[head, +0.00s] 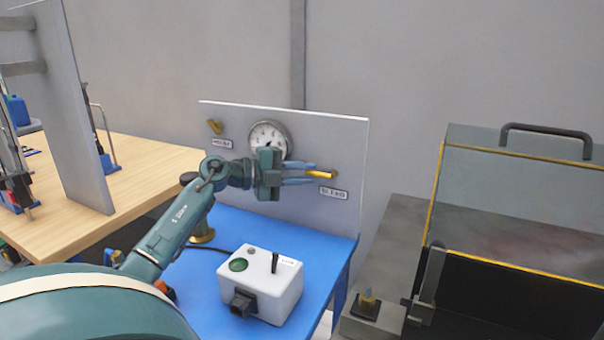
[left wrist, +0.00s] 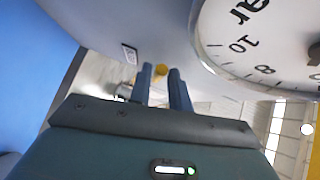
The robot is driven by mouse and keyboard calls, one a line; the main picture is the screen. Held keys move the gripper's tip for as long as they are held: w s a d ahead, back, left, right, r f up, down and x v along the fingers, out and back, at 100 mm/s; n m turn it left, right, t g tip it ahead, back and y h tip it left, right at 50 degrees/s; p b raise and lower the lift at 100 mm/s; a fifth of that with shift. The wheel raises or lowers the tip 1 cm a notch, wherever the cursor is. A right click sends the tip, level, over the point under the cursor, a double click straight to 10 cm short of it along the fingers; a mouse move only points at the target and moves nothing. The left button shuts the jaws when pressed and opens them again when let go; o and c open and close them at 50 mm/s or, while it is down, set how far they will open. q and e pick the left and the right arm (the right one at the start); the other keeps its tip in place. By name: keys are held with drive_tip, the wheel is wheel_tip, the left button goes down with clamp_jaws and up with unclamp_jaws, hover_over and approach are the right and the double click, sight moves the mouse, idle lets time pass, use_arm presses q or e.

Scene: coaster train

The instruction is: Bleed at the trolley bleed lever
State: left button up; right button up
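The yellow bleed lever (head: 321,174) sticks out from the right side of the grey upright panel, above a small label that seems to read BLEED (head: 333,192). My left gripper (head: 314,173) reaches across the panel from the left, its two blue fingers apart and pointing at the lever. In the left wrist view the fingers (left wrist: 160,75) stand apart with the lever's yellow end (left wrist: 161,70) showing in the gap near their tips. I cannot tell whether either finger touches it. My right gripper is in neither view.
A round dial gauge (head: 268,138) and a second brass lever (head: 215,127) are on the panel (head: 345,140). A white control box (head: 262,285) stands on the blue trolley top (head: 335,248). A dark machine with a clear guard (head: 520,190) is at right, a wooden table (head: 80,225) at left.

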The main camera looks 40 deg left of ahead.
use_arm(q)
clamp_jaws()
